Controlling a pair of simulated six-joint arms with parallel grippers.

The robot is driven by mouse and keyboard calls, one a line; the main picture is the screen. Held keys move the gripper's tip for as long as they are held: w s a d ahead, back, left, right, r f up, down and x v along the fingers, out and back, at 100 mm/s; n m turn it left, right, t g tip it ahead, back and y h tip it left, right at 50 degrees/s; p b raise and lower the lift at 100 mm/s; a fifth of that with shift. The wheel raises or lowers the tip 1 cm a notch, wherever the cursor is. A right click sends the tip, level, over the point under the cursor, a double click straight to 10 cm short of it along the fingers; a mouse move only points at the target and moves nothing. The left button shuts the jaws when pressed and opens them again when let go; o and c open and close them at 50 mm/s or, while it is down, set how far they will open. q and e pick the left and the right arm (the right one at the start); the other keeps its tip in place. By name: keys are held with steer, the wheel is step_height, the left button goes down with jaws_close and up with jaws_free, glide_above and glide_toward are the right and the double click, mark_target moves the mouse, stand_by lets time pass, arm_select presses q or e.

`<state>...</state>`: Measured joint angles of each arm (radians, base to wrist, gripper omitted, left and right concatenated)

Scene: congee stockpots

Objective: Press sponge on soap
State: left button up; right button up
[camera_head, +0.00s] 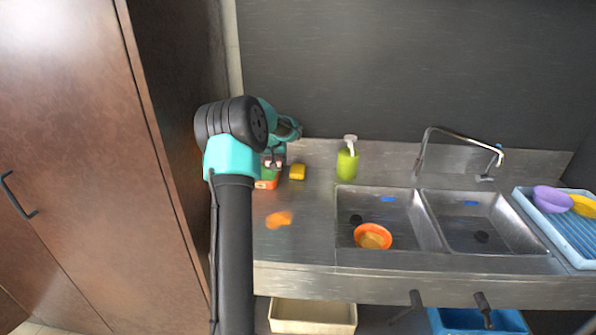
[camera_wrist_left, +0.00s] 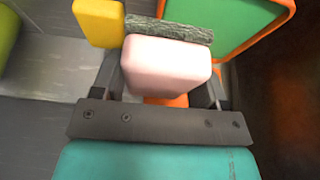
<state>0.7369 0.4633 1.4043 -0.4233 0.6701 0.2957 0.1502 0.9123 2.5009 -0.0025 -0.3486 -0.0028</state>
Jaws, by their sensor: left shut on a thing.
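The sponge (camera_wrist_left: 165,67) is a pale pink block with a rough grey-green layer along its far side. My left gripper (camera_wrist_left: 160,78) is shut on it, with one finger on each side. The likely soap is a green slab in an orange-rimmed container (camera_wrist_left: 222,30), beyond the sponge in the left wrist view; it also shows below my gripper in the head view (camera_head: 266,182), partly hidden by my arm. Whether the sponge touches the green surface I cannot tell. My right gripper is not in view.
A yellow block (camera_head: 297,172) lies beside the container. A green pump bottle (camera_head: 347,163) stands at the back of the counter. An orange bowl (camera_head: 373,236) sits in the left sink basin. A blue rack (camera_head: 566,232) holds dishes. The wooden cabinet (camera_head: 75,150) is close on the left.

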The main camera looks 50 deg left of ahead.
arm_select(q)
steer(key=s+a+r, duration=0.2)
steer(key=s+a, duration=0.1)
steer(key=a, duration=0.2)
steer(key=shift+s+a+m, duration=0.2)
steer(key=shift+a+m, duration=0.1)
steer(key=shift+f, duration=0.2)
steer(key=shift+f, duration=2.85)
steer(key=shift+f, duration=0.6)
step_height(320, 180, up, 7)
stand_by(0.7)
